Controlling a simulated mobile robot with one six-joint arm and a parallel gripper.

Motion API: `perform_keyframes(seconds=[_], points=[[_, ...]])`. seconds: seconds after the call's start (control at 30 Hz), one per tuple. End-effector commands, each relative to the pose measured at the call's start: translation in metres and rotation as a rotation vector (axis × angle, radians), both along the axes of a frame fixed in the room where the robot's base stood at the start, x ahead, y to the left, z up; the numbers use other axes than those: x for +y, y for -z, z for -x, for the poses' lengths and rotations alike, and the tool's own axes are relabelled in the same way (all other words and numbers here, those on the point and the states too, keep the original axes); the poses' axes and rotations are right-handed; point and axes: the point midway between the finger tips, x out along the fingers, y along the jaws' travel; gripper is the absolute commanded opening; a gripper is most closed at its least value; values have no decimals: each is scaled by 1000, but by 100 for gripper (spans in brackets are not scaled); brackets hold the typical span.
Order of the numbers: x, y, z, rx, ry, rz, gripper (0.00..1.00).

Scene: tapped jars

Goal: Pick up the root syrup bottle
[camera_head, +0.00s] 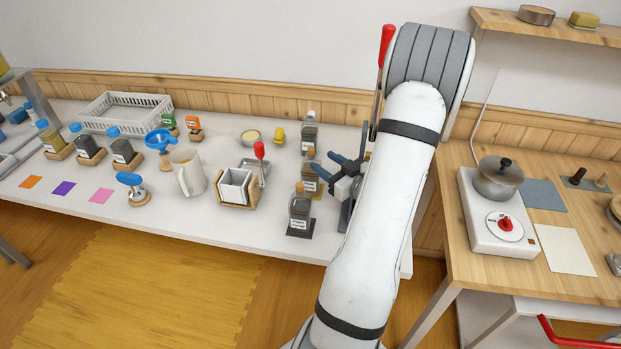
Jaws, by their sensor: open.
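My gripper (327,163) has blue fingers, spread apart and pointing left toward the middle bottle. The fingertips are close to its right side. I cannot tell whether they touch it. Nothing shows between the fingers.
A white jug (188,174), a square white container in a wooden stand (235,188) and a yellow object (279,136) stand left of the bottles. A hotplate with a pot (498,180) is on the wooden table at right. The white table's front edge is mostly clear.

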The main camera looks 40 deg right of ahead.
Motion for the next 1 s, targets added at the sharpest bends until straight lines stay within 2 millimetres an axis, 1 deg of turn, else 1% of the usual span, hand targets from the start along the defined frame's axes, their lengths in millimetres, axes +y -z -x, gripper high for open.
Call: perform_keyframes(seconds=[0.07, 0.17, 0.37, 0.57, 0.6, 0.7, 0.8, 0.97, 1.0], points=[[-1, 2, 4, -24, -7, -17, 47], [0, 1, -3, -35, -12, -22, 47], [0, 2, -25, -33, -11, -22, 47], [-5, 10, -54, -32, -11, -22, 47], [-4, 9, -60, -33, -12, -20, 47], [-4, 10, -69, -33, -10, -21, 47], [-4, 11, -72, -33, -8, -21, 47], [-4, 11, -72, -33, -7, -21, 47], [-4, 11, -72, -33, -7, -20, 45]])
